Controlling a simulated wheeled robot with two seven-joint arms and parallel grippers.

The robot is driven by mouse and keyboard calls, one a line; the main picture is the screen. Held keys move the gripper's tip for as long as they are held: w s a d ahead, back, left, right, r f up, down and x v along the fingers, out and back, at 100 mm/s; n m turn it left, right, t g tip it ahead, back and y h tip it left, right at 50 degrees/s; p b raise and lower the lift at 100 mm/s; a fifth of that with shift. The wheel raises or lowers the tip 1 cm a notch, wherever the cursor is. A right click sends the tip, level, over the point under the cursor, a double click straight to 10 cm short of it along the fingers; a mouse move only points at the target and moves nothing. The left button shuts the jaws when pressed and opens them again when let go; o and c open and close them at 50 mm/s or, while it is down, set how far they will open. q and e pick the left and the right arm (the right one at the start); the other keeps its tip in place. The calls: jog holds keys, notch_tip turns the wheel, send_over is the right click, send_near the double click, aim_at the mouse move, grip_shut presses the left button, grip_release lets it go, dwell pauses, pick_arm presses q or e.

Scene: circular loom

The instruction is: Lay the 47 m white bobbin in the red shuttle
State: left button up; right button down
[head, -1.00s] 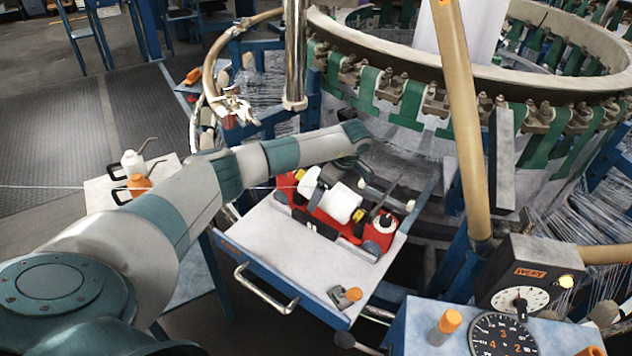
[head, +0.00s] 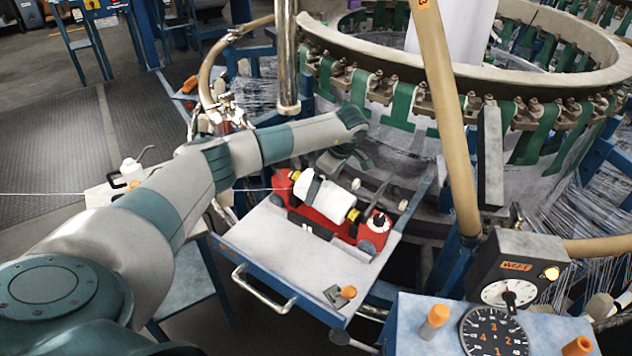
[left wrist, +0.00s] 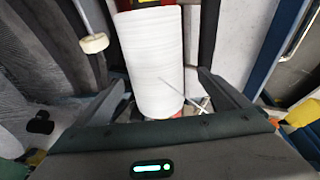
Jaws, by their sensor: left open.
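The white bobbin (head: 328,201), with yellow ends, lies lengthwise in the red shuttle (head: 318,217) on the light tray table. No length label is readable on it. In the left wrist view the bobbin (left wrist: 150,50) shows as a large white cylinder, with a bit of red at its far end. My left gripper (head: 346,172) is above and just behind the bobbin, open and apart from it. Its two fingers stand on either side of the bobbin's near end in the left wrist view (left wrist: 162,84). My right gripper is not in view.
The tray table (head: 270,238) has bare room in front of the shuttle and a small orange-knobbed part (head: 342,295) near its front corner. The loom ring (head: 420,70) stands close behind. A tan pole (head: 448,110) and a dial panel (head: 495,330) are at the right.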

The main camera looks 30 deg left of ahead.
pick_arm(q)
jog(key=shift+p+v, duration=0.7)
jog(key=shift+v, duration=0.4)
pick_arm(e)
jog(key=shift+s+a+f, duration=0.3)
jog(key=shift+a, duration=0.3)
pick_arm(q)
jog(key=shift+a, duration=0.1)
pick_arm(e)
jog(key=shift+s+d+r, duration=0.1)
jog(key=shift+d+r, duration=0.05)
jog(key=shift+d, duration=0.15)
pick_arm(q)
jog(key=shift+r, duration=0.25)
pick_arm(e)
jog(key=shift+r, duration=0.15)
